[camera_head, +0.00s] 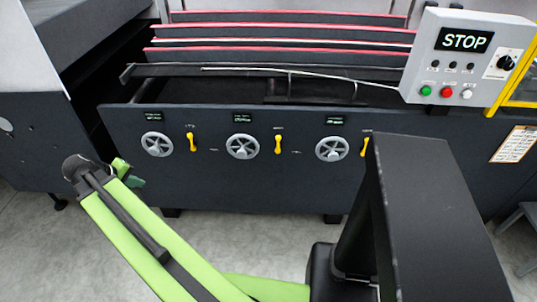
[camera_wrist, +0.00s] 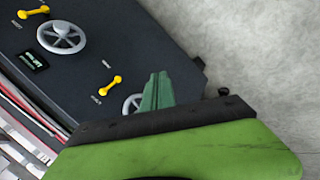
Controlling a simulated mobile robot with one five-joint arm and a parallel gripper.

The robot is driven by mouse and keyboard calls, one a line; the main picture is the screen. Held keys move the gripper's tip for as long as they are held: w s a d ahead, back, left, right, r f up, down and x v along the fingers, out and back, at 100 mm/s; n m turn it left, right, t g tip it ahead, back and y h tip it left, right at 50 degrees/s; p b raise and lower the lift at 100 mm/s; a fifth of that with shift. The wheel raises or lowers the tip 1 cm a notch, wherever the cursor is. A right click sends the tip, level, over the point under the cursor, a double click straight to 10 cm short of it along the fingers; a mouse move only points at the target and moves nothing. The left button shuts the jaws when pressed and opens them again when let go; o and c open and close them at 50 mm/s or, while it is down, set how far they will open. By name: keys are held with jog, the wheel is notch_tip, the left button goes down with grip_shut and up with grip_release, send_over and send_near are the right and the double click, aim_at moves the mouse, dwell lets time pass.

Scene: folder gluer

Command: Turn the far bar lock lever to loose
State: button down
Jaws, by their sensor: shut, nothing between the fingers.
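Three yellow lock levers sit on the dark machine front in the head view: left (camera_head: 191,143), middle (camera_head: 278,145) and right (camera_head: 365,147), the right one partly hidden by my arm. The labels are too small to read, so I cannot tell which is the far bar's. The wrist view shows the left lever (camera_wrist: 110,87) and middle lever (camera_wrist: 34,12). My gripper (camera_head: 127,172) is shut and empty, low and left of the left handwheel. Its green fingers (camera_wrist: 157,92) appear beside the left lever in the wrist view, apart from it.
Handwheels stand at the left (camera_head: 157,145), middle (camera_head: 243,147) and right (camera_head: 332,148). In the wrist view, my fingers partly cover the left handwheel (camera_wrist: 131,103). A STOP control box (camera_head: 465,55) is at the upper right. Grey floor (camera_head: 240,235) is open before the machine.

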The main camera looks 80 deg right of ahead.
jog(key=s+d+f+m+g+h+b, duration=0.1)
jog(key=s+d+f+m+g+b, duration=0.15)
jog(key=s+d, duration=0.65)
jog(key=s+d+f+m+g+h+b, duration=0.15)
jog(key=s+d+b, duration=0.25)
jog(key=s+d, duration=0.45)
notch_tip(320, 180, up, 4)
jog(key=f+m+g+h+b, duration=0.1)
jog(key=m+g+h+b, duration=0.1)
jog(key=g+b, duration=0.25)
send_over(278, 144)
jog(key=w+a+p, duration=0.1)
jog(key=w+a, duration=0.7)
jog(key=w, duration=0.2)
jog(key=shift+w+d+r, duration=0.1)
jog(key=shift+w+r, duration=0.05)
jog(key=shift+r, duration=0.1)
jog(key=b+x, duration=0.3)
jog(key=x, duration=0.7)
jog(key=shift+f, duration=0.15)
